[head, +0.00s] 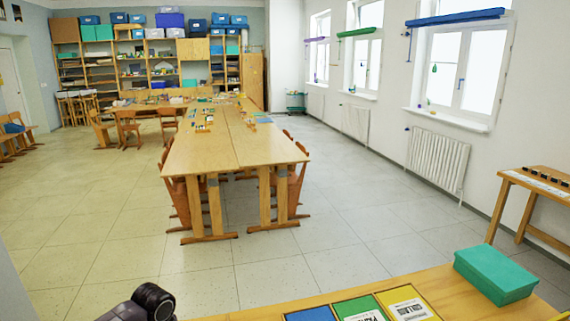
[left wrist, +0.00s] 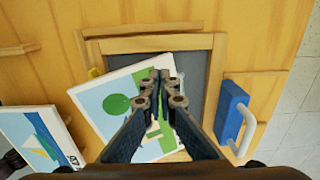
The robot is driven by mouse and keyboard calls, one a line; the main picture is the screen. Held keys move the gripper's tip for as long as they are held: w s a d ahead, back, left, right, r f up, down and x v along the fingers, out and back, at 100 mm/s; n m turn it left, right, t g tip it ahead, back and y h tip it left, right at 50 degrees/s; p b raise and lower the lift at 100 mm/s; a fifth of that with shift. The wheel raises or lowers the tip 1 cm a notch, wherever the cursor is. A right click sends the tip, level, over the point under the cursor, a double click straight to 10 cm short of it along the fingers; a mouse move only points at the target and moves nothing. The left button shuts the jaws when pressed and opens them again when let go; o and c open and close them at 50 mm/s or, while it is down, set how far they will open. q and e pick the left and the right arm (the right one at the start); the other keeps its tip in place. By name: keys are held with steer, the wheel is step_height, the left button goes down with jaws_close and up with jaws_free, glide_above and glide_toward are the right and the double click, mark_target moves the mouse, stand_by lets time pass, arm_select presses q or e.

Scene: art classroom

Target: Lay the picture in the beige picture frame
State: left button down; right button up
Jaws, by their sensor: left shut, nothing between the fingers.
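The beige picture frame (left wrist: 219,62) lies on a wooden surface in the left wrist view, with a dark grey inside. The picture (left wrist: 116,88), white-edged with a green round shape on blue, lies askew over the frame's left part. Its left corner sticks out past the frame's left side, so it is not seated squarely inside. My left gripper (left wrist: 160,78) is shut and empty above the picture, hiding part of it and of the frame. Whether the fingertips touch the picture I cannot tell. My right gripper is in neither view.
A second picture with a sailboat (left wrist: 35,137) lies at the left. A blue block with a white handle (left wrist: 231,112) stands close to the frame's right. In the head view, a green box (head: 495,273) and colored booklets (head: 358,309) lie on the near table.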

arm_select(q)
steer(key=shift+w+a, duration=0.25)
steer(key=shift+w, duration=0.15)
stand_by(0.5)
steer(key=shift+r, duration=0.1)
stand_by(0.4)
step_height(320, 180, up, 7)
steer(key=p, duration=0.7)
stand_by(0.3)
